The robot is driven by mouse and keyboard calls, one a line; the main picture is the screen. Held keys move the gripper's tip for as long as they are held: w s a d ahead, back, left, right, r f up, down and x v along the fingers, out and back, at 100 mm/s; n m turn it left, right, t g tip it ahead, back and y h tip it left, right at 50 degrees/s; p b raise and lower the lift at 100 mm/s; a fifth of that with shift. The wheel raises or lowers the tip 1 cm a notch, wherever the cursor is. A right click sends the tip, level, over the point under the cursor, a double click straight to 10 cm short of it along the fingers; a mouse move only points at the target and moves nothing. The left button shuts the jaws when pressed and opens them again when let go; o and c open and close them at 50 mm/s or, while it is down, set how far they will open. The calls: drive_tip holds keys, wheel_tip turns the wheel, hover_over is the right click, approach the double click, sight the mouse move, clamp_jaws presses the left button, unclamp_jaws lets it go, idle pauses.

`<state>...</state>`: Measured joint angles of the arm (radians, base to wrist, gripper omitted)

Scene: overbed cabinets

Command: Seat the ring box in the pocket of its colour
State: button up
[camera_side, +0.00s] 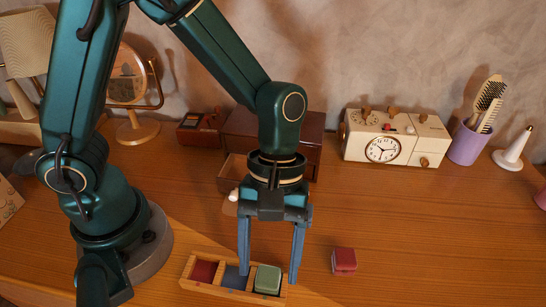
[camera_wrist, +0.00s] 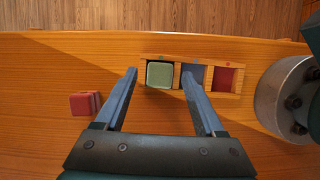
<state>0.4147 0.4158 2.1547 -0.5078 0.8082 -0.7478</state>
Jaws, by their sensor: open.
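A wooden tray (camera_side: 208,289) with a row of pockets lies near the table's front edge. Its red pocket (camera_side: 204,271) and blue pocket (camera_side: 234,278) are empty. A green ring box (camera_side: 267,279) sits in the end pocket, its top above the rim; it also shows in the wrist view (camera_wrist: 160,74). A red ring box (camera_side: 344,261) lies on the table to the right of the tray, and at left in the wrist view (camera_wrist: 83,104). My gripper (camera_side: 269,275) is open, its fingers on either side of the green box.
A brown chest (camera_side: 262,130) with a drawer pulled out stands behind my gripper. A cream clock cabinet (camera_side: 396,139), a purple cup with brushes (camera_side: 469,143) and a white cone (camera_side: 513,150) stand at the back right. The table right of the red box is clear.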

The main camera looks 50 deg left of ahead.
drive_tip(key=v, duration=1)
drive_tip(key=s+a+r+m+t+y, duration=0.1)
drive_tip(key=a+m+t, duration=0.3)
drive_tip(key=a, duration=0.2)
drive_tip(key=s+a+r+m+t+y, duration=0.1)
drive_tip(key=a+r+m+t+y, duration=0.1)
drive_tip(key=a+m+t, duration=0.2)
drive_tip(key=shift+s+a+t, duration=0.4)
drive_tip(key=shift+a+t, duration=0.1)
drive_tip(key=shift+a, duration=0.7)
